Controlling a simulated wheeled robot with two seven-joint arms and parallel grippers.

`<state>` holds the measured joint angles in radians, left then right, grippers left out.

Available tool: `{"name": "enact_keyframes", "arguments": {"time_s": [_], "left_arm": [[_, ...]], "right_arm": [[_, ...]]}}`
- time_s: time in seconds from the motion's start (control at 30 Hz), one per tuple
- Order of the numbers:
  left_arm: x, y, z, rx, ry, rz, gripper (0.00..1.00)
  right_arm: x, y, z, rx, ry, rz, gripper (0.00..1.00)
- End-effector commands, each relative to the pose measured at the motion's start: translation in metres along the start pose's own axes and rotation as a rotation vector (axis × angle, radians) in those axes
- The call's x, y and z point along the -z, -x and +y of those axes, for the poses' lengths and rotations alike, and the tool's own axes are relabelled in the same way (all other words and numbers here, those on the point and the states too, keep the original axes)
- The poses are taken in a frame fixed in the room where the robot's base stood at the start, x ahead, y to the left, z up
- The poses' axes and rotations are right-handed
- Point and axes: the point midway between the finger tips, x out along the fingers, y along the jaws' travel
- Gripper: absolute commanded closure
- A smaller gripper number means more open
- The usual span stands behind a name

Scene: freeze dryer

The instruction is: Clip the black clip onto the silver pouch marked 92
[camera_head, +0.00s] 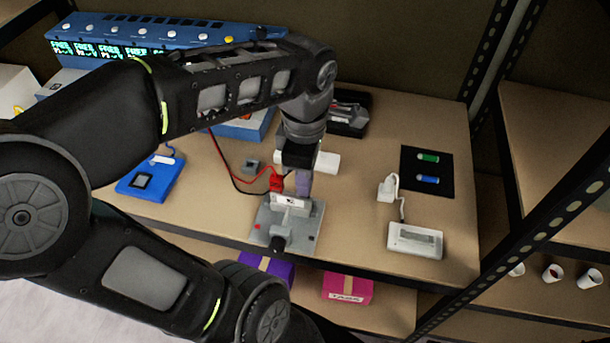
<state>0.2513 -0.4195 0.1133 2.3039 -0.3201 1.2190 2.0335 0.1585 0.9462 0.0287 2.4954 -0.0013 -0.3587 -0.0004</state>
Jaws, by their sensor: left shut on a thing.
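My left gripper (303,192) points down over the grey square plate (266,217) near the table's front edge. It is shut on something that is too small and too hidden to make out. A pale block with a label (288,201) stands on the plate, right at the fingertips. A small black piece (279,243) sits at the plate's front edge. I cannot tell whether this is the black clip. No mark 92 is readable, so I cannot pick out the silver pouch for sure. My right gripper is not in view.
A red clamp (276,181) with red and black wires lies close left of the gripper. A blue device (150,180) is left. A white device (415,241) and a black mat (427,171) with green and blue tubes are right. A dark tray (349,113) is behind.

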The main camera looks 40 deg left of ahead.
Motion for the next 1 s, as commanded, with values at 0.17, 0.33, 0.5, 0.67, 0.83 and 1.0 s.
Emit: {"name": "enact_keyframes", "arguments": {"time_s": [0.17, 0.33, 0.5, 0.67, 0.83, 1.0], "left_arm": [[0.000, -0.005, 0.000, 0.001, 0.000, 0.000, 1.00], [0.000, -0.008, 0.000, 0.001, 0.000, 0.000, 1.00], [0.000, -0.012, 0.000, 0.001, 0.000, 0.000, 1.00], [0.000, -0.015, 0.000, 0.001, 0.000, 0.000, 1.00], [0.000, -0.018, 0.000, 0.001, 0.000, 0.000, 1.00], [0.000, -0.018, 0.000, 0.001, 0.000, 0.000, 1.00]], "right_arm": [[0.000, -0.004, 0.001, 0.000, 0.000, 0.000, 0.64], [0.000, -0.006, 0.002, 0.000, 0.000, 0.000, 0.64], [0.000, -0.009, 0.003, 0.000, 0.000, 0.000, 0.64], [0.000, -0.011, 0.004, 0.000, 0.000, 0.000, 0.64], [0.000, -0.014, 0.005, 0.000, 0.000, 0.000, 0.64], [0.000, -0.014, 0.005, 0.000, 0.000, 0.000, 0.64]]}}
